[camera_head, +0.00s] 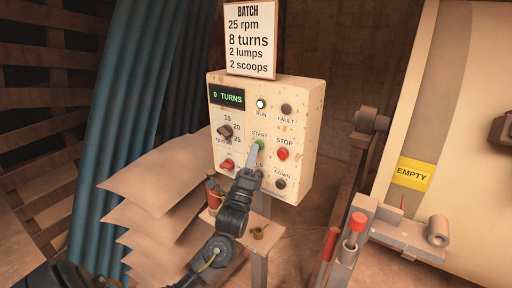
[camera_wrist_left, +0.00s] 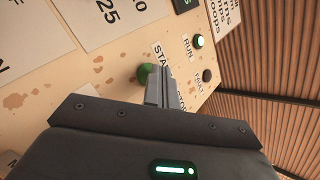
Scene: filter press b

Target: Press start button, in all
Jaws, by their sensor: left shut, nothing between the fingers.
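The control box (camera_head: 301,170) is a speckled cream panel on a stand. Its green START button (camera_head: 261,144) sits mid-panel, under the START label, and it also shows in the left wrist view (camera_wrist_left: 143,73). My left gripper (camera_head: 257,149) is shut and empty, its fingertips at the button. In the wrist view the fingers overlap the button's right side; whether they touch it I cannot tell. The display (camera_head: 227,97) reads 0 TURNS. My right gripper is not in view.
The red STOP button (camera_head: 283,154) is right of START, and the FAULT lamp (camera_head: 286,109) is dark. A dial (camera_head: 225,131) and red switch (camera_head: 227,165) are at left. A BATCH sign (camera_head: 250,40) stands above. Stacked sacks (camera_head: 150,185) and a machine marked EMPTY (camera_head: 412,174) flank the box.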

